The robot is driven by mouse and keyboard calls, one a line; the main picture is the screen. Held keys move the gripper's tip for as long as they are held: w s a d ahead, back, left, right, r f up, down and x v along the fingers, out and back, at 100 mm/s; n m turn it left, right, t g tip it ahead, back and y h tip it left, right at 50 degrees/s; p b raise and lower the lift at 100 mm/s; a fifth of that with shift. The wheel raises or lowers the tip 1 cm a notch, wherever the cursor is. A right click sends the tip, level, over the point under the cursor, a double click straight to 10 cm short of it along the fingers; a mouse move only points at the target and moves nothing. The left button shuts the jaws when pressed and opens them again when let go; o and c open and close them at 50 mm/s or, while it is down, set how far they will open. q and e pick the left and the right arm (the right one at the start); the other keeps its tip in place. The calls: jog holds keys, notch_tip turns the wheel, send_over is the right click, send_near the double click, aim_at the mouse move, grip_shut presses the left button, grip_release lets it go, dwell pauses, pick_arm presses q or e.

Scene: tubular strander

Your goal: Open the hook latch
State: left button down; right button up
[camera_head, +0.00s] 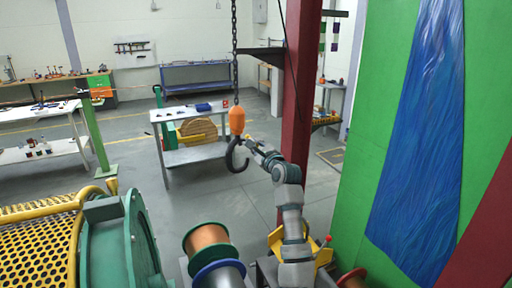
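A dark crane hook (235,158) hangs under an orange hook block (237,120) on a chain (234,50) near the middle of the view. The hook's opening faces right, toward my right arm. The latch is too small to make out. My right arm comes up from the lower middle. Its gripper (250,144) is at the right side of the hook, just below the orange block. It overlaps the hook in the picture, and I cannot tell whether they touch. Its fingers are too small to tell open from shut. My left gripper is not in view.
A dark red post (299,90) stands right behind my arm. A green panel with a blue strip (420,130) fills the right side. Wire spools (208,240) and a yellow mesh guard (38,240) are below left. A workbench (190,115) stands behind the hook.

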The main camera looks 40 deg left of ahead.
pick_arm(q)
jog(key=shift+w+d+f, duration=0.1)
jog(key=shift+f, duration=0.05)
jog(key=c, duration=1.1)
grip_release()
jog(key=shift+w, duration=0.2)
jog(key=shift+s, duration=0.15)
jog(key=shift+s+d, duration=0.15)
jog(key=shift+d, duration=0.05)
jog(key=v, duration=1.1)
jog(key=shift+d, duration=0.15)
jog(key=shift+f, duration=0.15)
